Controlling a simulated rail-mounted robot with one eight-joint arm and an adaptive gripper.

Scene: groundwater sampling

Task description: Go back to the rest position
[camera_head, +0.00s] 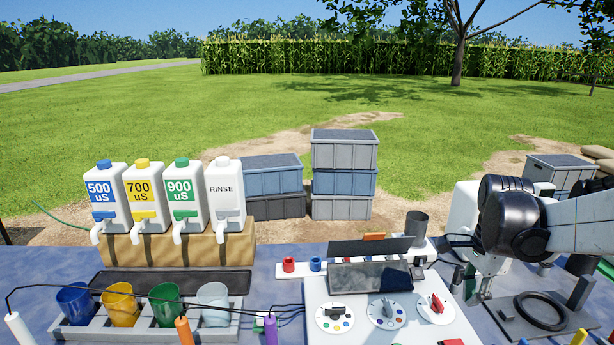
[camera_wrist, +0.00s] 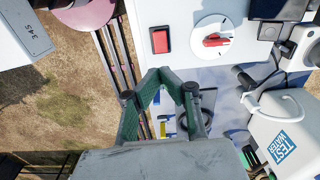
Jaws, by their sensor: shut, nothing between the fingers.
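My arm reaches in from the right of the head view, and my gripper (camera_head: 473,292) points down beside the right edge of the white control panel (camera_head: 390,325). In the wrist view, my gripper (camera_wrist: 168,76) has its green fingers drawn together, with nothing held between them. The panel's red-handled dial (camera_wrist: 215,40) and red rocker switch (camera_wrist: 160,40) lie beyond the fingertips. The gripper appears clear of the panel, though the exact gap is hard to judge.
A black ring on a stand (camera_head: 541,310) is right of the gripper. A white container labelled test water (camera_wrist: 285,140) is close on the right in the wrist view. Coloured cups (camera_head: 119,304) and labelled jugs (camera_head: 145,200) stand at the left. Grey crates (camera_head: 344,155) are behind the table.

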